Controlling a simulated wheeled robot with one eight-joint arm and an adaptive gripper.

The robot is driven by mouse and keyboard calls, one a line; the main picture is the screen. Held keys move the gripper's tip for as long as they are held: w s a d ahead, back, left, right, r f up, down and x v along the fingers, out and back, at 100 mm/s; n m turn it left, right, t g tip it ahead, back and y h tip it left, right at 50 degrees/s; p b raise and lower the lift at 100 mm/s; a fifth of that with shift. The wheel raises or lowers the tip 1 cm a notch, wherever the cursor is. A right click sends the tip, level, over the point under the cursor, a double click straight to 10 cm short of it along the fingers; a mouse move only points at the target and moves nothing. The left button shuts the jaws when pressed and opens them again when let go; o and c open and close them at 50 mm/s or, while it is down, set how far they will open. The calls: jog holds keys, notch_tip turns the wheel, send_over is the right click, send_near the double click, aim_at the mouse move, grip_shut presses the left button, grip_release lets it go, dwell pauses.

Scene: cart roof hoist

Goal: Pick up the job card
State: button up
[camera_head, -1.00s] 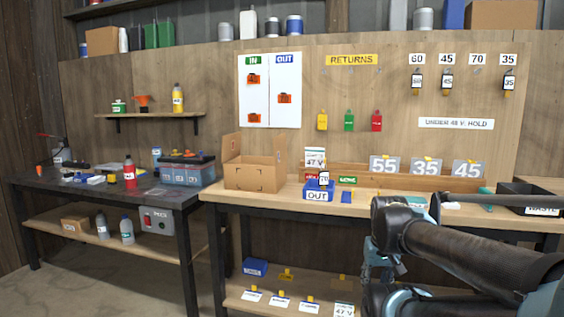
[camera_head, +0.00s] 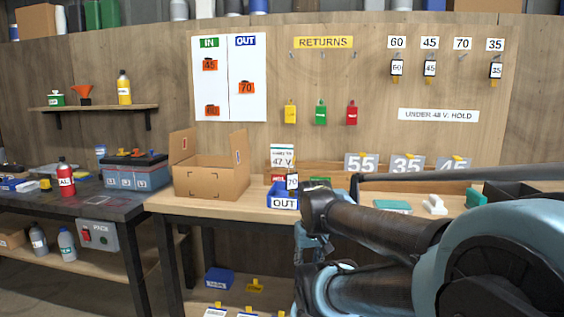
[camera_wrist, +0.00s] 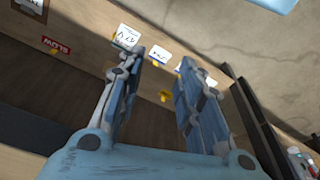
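Several white cards could be the job card; no label settles which. In the wrist view, a white card marked 47 V (camera_wrist: 126,37) lies at the shelf's edge, past the left fingertip. A second white card (camera_wrist: 159,54) shows between the fingertips. More cards are partly hidden behind the right finger. My gripper (camera_wrist: 162,62) is open and empty, its fingers pointing towards the cards, apart from them. Another 47 V card (camera_head: 282,156) stands upright on the bench behind the blue OUT tray (camera_head: 284,203).
A yellow piece (camera_wrist: 165,96) lies deeper on the shelf. A dark post (camera_wrist: 256,125) stands right of my gripper in the wrist view. A red SLOW label (camera_wrist: 56,45) is at left. A cardboard box (camera_head: 212,180) and numbered signs (camera_head: 361,163) occupy the bench.

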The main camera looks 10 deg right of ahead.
jog(key=shift+o, duration=2.8)
notch_tip(320, 180, up, 2)
jog(key=shift+r+m, duration=0.25)
jog(key=shift+m, duration=0.15)
notch_tip(320, 180, up, 36)
jog(key=m+y, duration=0.4)
jog(key=m, duration=1.7)
send_over(294, 157)
jog(key=s+d, duration=0.5)
jog(key=d, duration=0.1)
jog(key=shift+t, duration=0.4)
jog(key=x, duration=1.7)
jog(key=shift+a+r, duration=0.1)
